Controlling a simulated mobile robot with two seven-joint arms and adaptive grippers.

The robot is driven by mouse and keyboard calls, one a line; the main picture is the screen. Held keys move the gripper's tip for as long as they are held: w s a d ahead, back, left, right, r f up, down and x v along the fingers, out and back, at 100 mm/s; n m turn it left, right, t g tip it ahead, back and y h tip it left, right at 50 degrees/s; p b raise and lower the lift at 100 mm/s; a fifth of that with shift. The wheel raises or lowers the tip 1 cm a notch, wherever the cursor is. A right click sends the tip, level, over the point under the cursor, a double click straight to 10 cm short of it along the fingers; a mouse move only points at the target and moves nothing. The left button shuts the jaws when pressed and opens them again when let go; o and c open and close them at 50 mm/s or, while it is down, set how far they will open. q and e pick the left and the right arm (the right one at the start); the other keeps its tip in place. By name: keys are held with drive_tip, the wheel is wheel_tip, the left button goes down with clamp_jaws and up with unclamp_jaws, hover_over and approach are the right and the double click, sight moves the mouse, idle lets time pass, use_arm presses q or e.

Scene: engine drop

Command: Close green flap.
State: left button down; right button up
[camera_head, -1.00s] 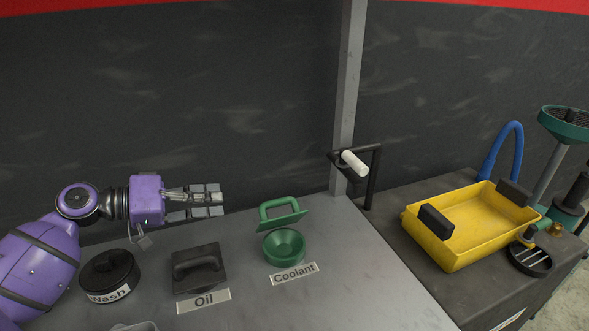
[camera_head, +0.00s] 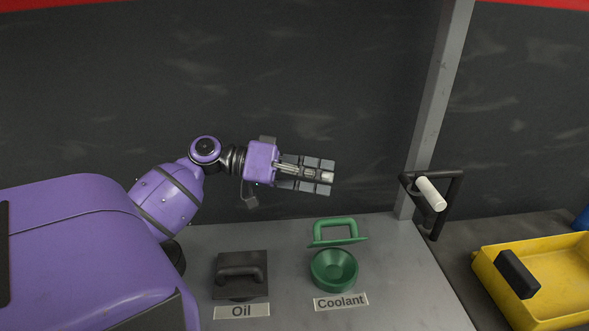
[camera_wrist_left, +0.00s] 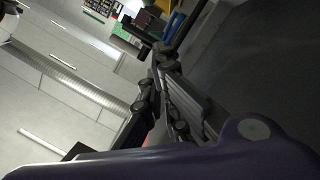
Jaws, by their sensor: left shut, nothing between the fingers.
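The green flap (camera_head: 337,231) with its loop handle stands raised behind the green coolant funnel (camera_head: 334,268), hinged up and open. The funnel's bowl is uncovered, with the Coolant label (camera_head: 341,302) in front of it. My left gripper (camera_head: 331,176) is shut and empty, pointing right, above and behind the flap and apart from it. In the left wrist view the closed fingers (camera_wrist_left: 160,62) show with nothing between them. My right gripper is not in view.
A black Oil lid (camera_head: 241,275) sits left of the funnel. A grey post (camera_head: 437,110) and a black bracket with a white roller (camera_head: 431,194) stand to the right. A yellow tray (camera_head: 550,275) lies at the far right. A dark wall is behind.

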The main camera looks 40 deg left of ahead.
use_arm(q)
drive_tip(key=shift+s+d+f+p, duration=0.2)
drive_tip(key=shift+s+d+f, duration=0.15)
drive_tip(key=shift+d+f, duration=0.4)
drive_tip(key=shift+s+d+f+p, duration=0.15)
drive_tip(key=shift+s+d+f, duration=0.3)
drive_tip(key=shift+f, duration=0.35)
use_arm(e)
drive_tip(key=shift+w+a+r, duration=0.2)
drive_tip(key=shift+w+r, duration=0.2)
use_arm(q)
drive_tip(key=shift+d+r, duration=0.1)
drive_tip(key=shift+d, duration=0.05)
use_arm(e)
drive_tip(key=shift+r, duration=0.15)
use_arm(q)
drive_tip(key=shift+s+d+m, duration=0.2)
drive_tip(key=shift+m, duration=0.1)
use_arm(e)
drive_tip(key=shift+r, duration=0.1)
